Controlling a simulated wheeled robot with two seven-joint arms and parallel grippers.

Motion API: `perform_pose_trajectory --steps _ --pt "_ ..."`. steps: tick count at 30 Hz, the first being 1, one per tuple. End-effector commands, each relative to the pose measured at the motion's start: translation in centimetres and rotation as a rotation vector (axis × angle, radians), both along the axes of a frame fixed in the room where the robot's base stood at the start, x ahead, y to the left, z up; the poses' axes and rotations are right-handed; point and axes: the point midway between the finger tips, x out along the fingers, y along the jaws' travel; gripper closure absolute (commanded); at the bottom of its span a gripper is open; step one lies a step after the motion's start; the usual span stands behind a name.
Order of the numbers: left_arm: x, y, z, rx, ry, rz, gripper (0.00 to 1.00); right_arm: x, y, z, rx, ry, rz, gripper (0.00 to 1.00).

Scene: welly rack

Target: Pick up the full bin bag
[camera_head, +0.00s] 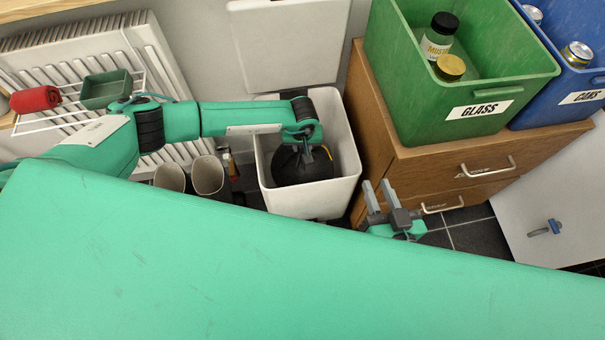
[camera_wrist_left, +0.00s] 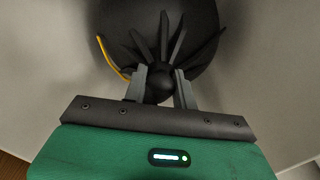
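The full bin bag (camera_wrist_left: 203,29) is black and gathered into a pleated neck and knot, with a yellow tie (camera_wrist_left: 111,57) at its left. In the head view the bag (camera_head: 300,170) sits inside the white bin (camera_head: 309,205). My left gripper (camera_head: 309,153) reaches down into the bin over the bag's top. In the left wrist view its two fingers (camera_wrist_left: 160,76) stand on either side of the knot; whether they press on it is unclear. My right gripper (camera_head: 379,187) is open and empty, to the right of the bin in front of the wooden cabinet.
The bin's white lid (camera_head: 290,40) stands up behind it. A wooden cabinet (camera_head: 400,175) carries a green GLASS crate (camera_head: 450,115) and a blue CANS crate (camera_head: 560,105). Wellies (camera_head: 208,176) stand left of the bin, below a radiator (camera_head: 150,60). My green body fills the foreground.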

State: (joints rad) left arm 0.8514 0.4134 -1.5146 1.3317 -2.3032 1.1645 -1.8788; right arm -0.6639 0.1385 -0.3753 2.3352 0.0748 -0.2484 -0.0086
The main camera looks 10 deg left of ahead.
Motion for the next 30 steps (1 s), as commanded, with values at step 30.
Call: perform_pose_trajectory --steps 30 --pt "0.00 0.05 0.02 0.001 0.000 0.000 1.00 -0.01 0.00 -0.03 0.000 0.002 0.000 0.73"
